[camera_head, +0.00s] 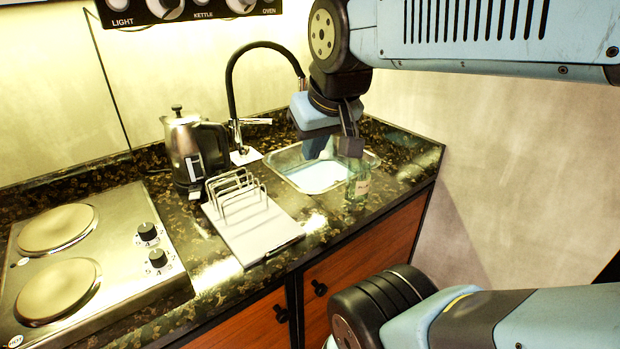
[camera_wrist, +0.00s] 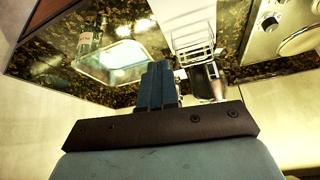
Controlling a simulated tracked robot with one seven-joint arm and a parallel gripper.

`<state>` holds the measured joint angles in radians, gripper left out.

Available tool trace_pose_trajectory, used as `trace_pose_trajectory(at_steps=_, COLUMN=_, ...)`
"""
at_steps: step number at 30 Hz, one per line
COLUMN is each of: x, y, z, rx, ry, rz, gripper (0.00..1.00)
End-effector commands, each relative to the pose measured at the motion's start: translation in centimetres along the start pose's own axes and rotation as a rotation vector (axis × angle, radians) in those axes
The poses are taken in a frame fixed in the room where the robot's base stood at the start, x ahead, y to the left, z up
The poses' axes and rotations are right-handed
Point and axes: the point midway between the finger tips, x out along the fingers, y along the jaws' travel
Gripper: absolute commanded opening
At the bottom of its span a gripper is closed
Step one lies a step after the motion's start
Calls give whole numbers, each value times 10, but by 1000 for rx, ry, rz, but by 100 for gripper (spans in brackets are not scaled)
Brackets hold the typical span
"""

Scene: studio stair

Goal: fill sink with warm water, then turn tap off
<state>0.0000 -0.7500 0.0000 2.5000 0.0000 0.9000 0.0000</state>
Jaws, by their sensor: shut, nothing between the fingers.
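The sink (camera_head: 318,177) is a metal basin set in the dark speckled counter. Its inside looks pale blue; I cannot tell whether that is water. It also shows in the wrist view (camera_wrist: 122,55). The tap (camera_head: 236,80) has a black arched hose and a chrome base with a lever (camera_head: 256,121) behind the sink's left side. My gripper (camera_head: 350,146) is shut and empty above the sink, at its right side, apart from the tap. It also shows in the wrist view (camera_wrist: 157,70), where it hides part of the tap area.
A kettle (camera_head: 192,150) stands left of the tap. A dish rack (camera_head: 236,196) on a white board (camera_head: 255,235) lies in front of it. A glass bottle (camera_head: 357,188) stands at the sink's front right edge. A two-plate hob (camera_head: 125,245) is at the left.

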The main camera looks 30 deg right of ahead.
Motion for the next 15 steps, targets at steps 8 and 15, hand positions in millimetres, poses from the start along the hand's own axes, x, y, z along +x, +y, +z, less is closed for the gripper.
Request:
trace_pose_trajectory(at_steps=8, x=0, y=0, z=0, rx=0, ry=0, rz=0, gripper=0)
trace_pose_trajectory(at_steps=15, x=2, y=-2, z=-3, rx=16, ry=-15, rz=-13, gripper=15)
